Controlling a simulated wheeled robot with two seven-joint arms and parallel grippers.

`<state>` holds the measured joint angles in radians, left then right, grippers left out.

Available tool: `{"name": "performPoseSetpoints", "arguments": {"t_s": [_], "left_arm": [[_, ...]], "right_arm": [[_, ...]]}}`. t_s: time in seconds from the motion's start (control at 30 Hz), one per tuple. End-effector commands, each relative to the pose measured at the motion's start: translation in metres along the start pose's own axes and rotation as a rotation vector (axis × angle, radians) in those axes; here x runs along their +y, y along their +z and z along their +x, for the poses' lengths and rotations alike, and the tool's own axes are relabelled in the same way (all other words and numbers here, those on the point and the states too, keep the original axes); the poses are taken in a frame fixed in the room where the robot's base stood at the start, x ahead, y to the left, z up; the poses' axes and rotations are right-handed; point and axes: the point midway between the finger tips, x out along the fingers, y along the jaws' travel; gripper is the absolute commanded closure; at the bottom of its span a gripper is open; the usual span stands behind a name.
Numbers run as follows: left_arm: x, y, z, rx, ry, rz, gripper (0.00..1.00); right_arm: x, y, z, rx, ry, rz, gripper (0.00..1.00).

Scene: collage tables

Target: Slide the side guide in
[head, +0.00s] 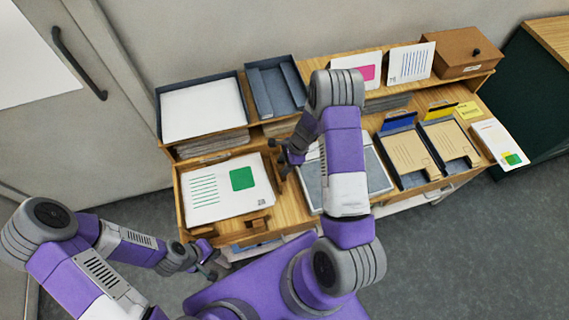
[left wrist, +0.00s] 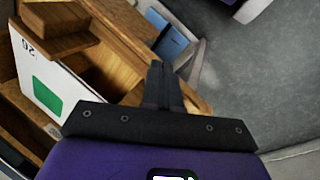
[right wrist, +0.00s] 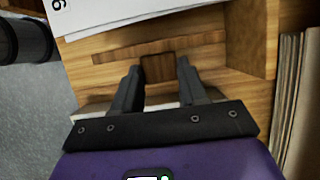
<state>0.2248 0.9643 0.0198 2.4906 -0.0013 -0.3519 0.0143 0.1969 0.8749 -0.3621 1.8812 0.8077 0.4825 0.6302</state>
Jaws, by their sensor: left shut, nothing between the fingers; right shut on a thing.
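The side guide (right wrist: 110,57) is a wooden bar with a square wooden knob (right wrist: 157,69). In the right wrist view it lies beside the edge of the white paper stack (right wrist: 130,12), with a narrow strip of bare wood between them. My right gripper (head: 281,170) is shut on the knob, at the right side of the stack in the head view. The arm and fingers partly hide the guide there. The stack (head: 215,193) has green lines and a green square on top. My left gripper (head: 211,271) is shut and empty, in front of the desk; its fingers show in the left wrist view (left wrist: 160,75).
A wooden block (head: 258,223) sits at the stack's front edge. A grey-topped tray (head: 372,168) lies right of my right gripper. Two folder trays (head: 407,152) (head: 447,142) stand further right. Dark trays (head: 201,104) (head: 275,86) stand on the upper shelf.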

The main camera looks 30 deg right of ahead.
Motion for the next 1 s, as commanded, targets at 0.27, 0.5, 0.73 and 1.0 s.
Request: {"name": "performPoseSetpoints", "arguments": {"t_s": [0.27,0.5,0.73,1.0], "left_arm": [[0.0,0.0,0.001,0.0,0.0,0.0,1.0],[0.0,0.0,0.001,0.0,0.0,0.0,1.0],[0.0,0.0,0.001,0.0,0.0,0.0,1.0],[0.0,0.0,0.001,0.0,0.0,0.0,1.0]], "right_arm": [[-0.001,0.035,0.014,-0.001,0.0,-0.006,1.0],[-0.001,0.047,0.019,-0.002,-0.001,-0.001,1.0],[0.0,0.048,0.019,-0.005,0.001,-0.002,0.41],[0.001,0.047,0.019,-0.004,0.003,-0.001,0.32]]}}
